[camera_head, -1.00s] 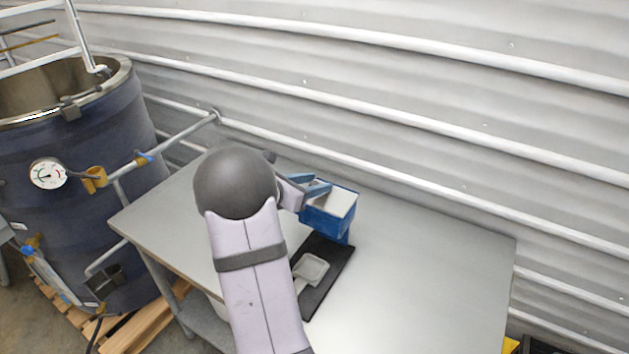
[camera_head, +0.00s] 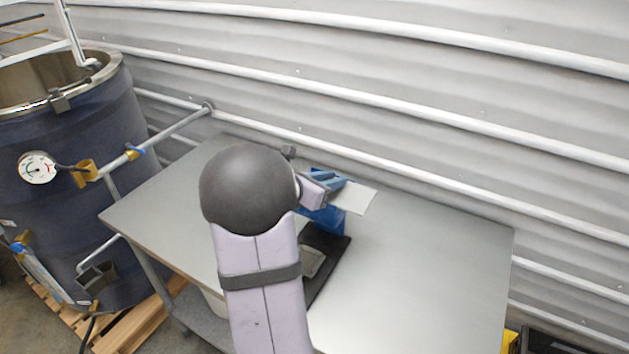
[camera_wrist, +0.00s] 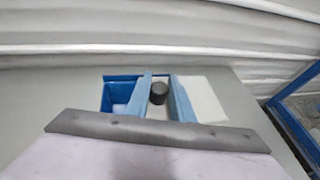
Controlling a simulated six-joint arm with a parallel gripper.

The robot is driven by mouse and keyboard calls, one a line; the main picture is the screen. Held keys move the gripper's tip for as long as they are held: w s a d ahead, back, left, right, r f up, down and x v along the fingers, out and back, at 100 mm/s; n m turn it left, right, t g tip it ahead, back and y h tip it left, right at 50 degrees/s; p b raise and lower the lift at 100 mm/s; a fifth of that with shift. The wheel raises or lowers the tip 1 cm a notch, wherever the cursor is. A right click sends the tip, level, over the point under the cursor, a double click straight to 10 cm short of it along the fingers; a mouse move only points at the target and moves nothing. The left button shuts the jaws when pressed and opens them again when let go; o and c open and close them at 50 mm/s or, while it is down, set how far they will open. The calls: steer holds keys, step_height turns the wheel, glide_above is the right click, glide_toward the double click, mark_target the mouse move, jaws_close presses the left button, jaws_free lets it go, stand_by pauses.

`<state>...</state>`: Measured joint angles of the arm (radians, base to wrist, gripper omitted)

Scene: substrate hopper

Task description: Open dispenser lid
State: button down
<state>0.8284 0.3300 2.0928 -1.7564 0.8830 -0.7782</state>
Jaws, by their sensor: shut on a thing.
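The blue dispenser (camera_head: 326,214) stands on the table and is mostly hidden by my arm in the head view. In the wrist view its open interior (camera_wrist: 121,92) shows left of my fingers. Its flat white lid (camera_head: 355,198) sticks out to the right of the dispenser, and it shows at the right in the wrist view (camera_wrist: 203,98). My gripper (camera_head: 336,183), with light blue fingers, is shut on the dark lid knob (camera_wrist: 158,92), with a finger on each side of it.
The grey metal table (camera_head: 430,250) has free room on the right. A black mat (camera_head: 330,253) with a pale tray (camera_head: 312,261) lies in front of the dispenser, partly behind my arm. A corrugated wall is behind. A large dark tank (camera_head: 70,190) stands at left.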

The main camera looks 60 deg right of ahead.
steer(key=shift+s+b, duration=0.35)
steer(key=shift+s, duration=1.05)
steer(key=c, duration=1.5)
jaws_free()
steer(key=shift+c, duration=0.2)
steer(key=b+v, duration=0.1)
steer(key=v, duration=0.6)
steer(key=shift+a+b, duration=0.15)
steer(key=shift+b, duration=0.15)
steer(key=shift+w, duration=0.1)
